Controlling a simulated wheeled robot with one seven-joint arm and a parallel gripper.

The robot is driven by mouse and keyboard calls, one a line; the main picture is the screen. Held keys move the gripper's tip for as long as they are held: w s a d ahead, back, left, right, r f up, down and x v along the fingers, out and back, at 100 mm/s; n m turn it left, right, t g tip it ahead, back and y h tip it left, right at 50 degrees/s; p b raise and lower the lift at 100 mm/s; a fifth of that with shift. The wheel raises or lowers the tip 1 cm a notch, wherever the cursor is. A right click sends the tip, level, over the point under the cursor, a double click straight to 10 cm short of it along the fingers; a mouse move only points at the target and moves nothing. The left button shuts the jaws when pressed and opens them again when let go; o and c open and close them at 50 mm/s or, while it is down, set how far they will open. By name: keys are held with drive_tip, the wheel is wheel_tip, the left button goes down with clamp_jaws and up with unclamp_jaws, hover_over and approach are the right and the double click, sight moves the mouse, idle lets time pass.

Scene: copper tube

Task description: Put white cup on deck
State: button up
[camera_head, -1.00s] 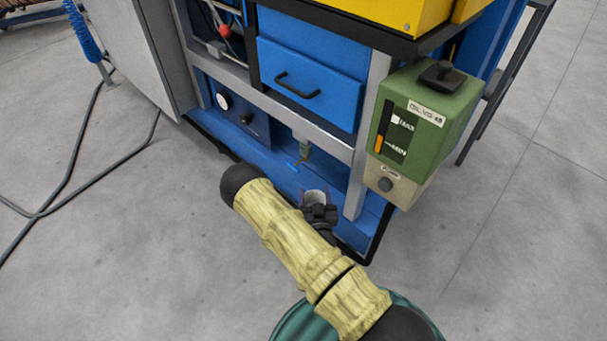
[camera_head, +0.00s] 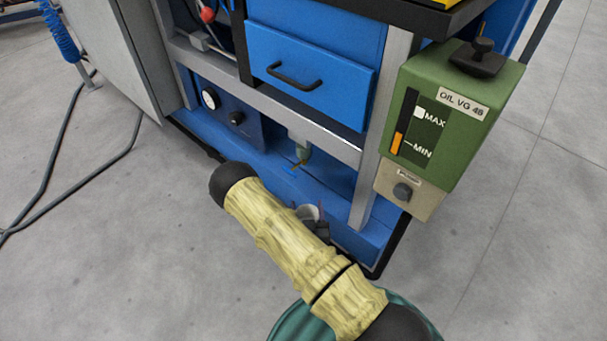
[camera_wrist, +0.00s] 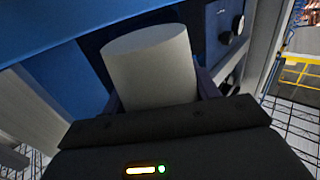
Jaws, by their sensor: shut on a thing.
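The white cup (camera_wrist: 150,68) fills the middle of the wrist view, between the two fingers of my gripper (camera_wrist: 158,92), which is shut on it. In the head view the cup (camera_head: 309,212) is small and mostly hidden behind my gripper (camera_head: 312,217) and my arm. The blue deck (camera_head: 350,207) is the low shelf at the bottom of the machine. The cup appears at the deck's front in the head view; I cannot tell whether it touches the deck.
A green oil box (camera_head: 440,115) hangs on the machine's right post. A blue drawer (camera_head: 310,80) and a grey crossbar (camera_head: 270,120) are above the deck. A small nozzle (camera_head: 300,152) hangs below the crossbar. A dark gauge panel (camera_head: 232,112) is at the left.

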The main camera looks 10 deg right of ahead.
drive_tip(key=w+b, duration=0.1)
drive_tip(key=w, duration=0.3)
drive_tip(key=w+d+b, duration=0.1)
drive_tip(key=w+b, duration=0.1)
drive_tip(key=w, duration=0.2)
drive_tip(key=w+d+b, duration=0.1)
drive_tip(key=w, duration=0.3)
drive_tip(key=shift+f, duration=0.1)
drive_tip(key=shift+w, duration=0.4)
drive_tip(key=shift+w+b, duration=0.1)
drive_tip(key=shift+b, duration=0.2)
drive_tip(key=w, duration=0.1)
drive_tip(key=w+b, duration=0.2)
drive_tip(key=w, duration=0.1)
drive_tip(key=shift+d, duration=0.35)
drive_tip(key=shift+w+d+f+b, duration=0.2)
drive_tip(key=shift+f+b, duration=0.1)
drive_tip(key=shift+b, duration=0.2)
drive_tip(key=shift+s, duration=0.1)
drive_tip(key=shift+a+r, duration=0.1)
drive_tip(key=shift+a, duration=0.15)
